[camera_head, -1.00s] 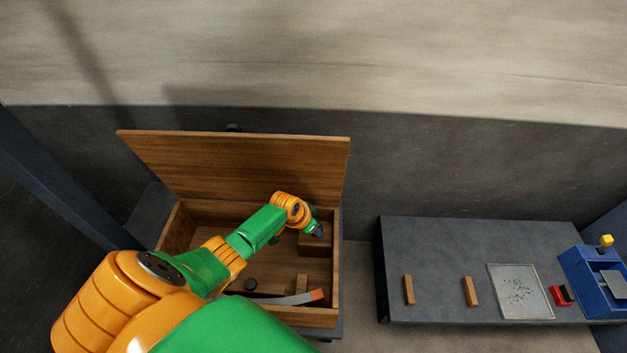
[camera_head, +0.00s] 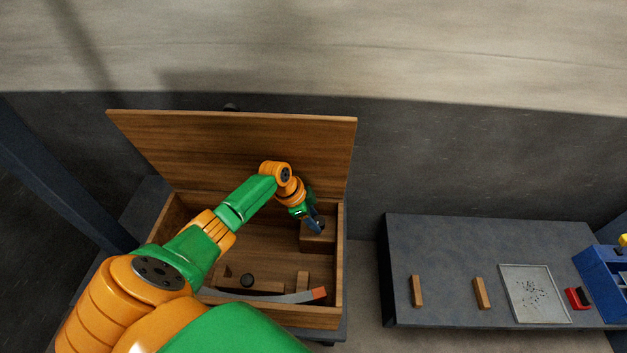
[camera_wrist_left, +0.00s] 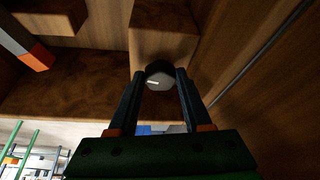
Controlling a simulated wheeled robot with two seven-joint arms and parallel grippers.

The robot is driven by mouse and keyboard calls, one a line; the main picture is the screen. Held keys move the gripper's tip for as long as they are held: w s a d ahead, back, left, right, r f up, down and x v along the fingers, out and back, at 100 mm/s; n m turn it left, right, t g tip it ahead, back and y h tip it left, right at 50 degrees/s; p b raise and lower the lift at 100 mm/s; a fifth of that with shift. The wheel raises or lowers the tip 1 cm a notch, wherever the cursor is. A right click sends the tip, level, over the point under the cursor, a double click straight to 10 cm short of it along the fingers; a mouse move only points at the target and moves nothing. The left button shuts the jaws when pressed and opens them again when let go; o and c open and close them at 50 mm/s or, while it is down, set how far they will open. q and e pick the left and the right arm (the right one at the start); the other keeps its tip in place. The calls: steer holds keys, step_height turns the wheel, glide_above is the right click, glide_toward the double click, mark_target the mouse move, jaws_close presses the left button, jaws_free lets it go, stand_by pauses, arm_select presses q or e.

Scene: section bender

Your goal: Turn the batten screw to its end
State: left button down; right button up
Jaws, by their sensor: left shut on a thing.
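The screw's dark knob (camera_wrist_left: 159,77) has a grey face with a white mark and sits against a wooden block (camera_wrist_left: 163,35) in the left wrist view. My left gripper (camera_wrist_left: 160,74) has its two fingers on either side of the knob and is shut on it. In the head view my left gripper (camera_head: 317,225) points down over the wooden block (camera_head: 318,243) at the right side of an open wooden box (camera_head: 270,316); the knob there is hidden by the gripper. My right gripper is not in view.
The box lid (camera_head: 240,150) stands open behind my arm. In the box are another dark knob (camera_head: 247,281) on a wooden piece and a grey curved strip (camera_head: 275,298) with an orange end. A dark table (camera_head: 450,255) on the right holds wooden blocks and a tray (camera_head: 538,316).

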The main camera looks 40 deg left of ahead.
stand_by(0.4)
arm_select(q)
steer(key=c, duration=0.6)
jaws_free()
steer(key=p+v, duration=0.2)
steer(key=v, duration=0.3)
steer(key=shift+w+p, duration=0.15)
steer(key=shift+p, duration=0.15)
steer(key=s+a, duration=0.8)
steer(key=shift+s+a, duration=0.25)
steer(key=shift+a, duration=0.1)
